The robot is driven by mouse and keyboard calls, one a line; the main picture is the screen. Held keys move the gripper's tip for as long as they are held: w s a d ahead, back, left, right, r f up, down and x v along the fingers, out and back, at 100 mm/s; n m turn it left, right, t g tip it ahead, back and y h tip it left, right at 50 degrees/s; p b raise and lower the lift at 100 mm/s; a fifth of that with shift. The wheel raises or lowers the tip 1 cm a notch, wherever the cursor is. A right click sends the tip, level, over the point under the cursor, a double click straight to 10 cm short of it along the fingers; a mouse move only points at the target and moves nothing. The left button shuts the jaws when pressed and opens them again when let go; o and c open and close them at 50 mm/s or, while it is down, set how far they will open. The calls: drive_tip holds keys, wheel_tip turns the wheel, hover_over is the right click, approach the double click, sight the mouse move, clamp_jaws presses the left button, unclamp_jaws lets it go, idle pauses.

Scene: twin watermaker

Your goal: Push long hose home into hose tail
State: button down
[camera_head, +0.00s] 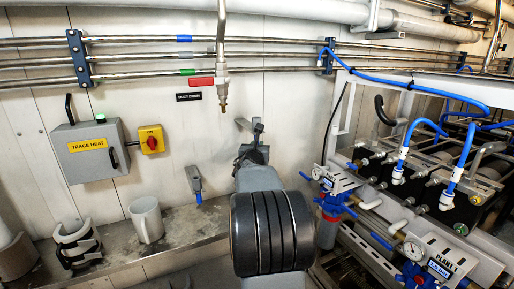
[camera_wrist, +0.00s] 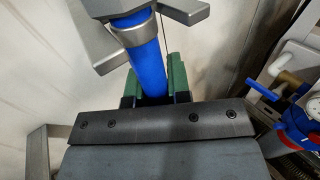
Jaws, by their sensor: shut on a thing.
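In the wrist view, a thick blue hose (camera_wrist: 148,62) stands between the green fingers of my gripper (camera_wrist: 154,84), which is shut on it. Its upper end meets a grey collar (camera_wrist: 131,29) below a grey fitting (camera_wrist: 108,9). The collar hides the joint, so I cannot tell how deep the hose sits. In the head view my gripper (camera_head: 253,152) is at the wall, below a small grey bracket-like fitting (camera_head: 257,128). My own arm hides the held hose there. I cannot tell which part is the hose tail.
A similar grey fitting (camera_head: 194,180) with a blue tip hangs left of my arm. A steel ledge (camera_head: 195,222) holds a grey mug (camera_head: 147,220). A brass-tipped pipe (camera_head: 223,90) hangs above. The watermaker rack (camera_head: 400,215) with blue hoses crowds the right.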

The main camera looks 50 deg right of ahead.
drive_tip(key=s+a+r+b, duration=0.1)
drive_tip(key=s+a+b, duration=0.2)
drive_tip(key=s, duration=0.5)
drive_tip(key=s+a+r+b, duration=0.2)
drive_tip(key=s+a+b, duration=0.1)
drive_tip(key=s, duration=0.5)
drive_tip(key=shift+s+a+b, duration=0.35)
drive_tip(key=shift+a+b, duration=0.05)
drive_tip(key=shift+b, duration=0.5)
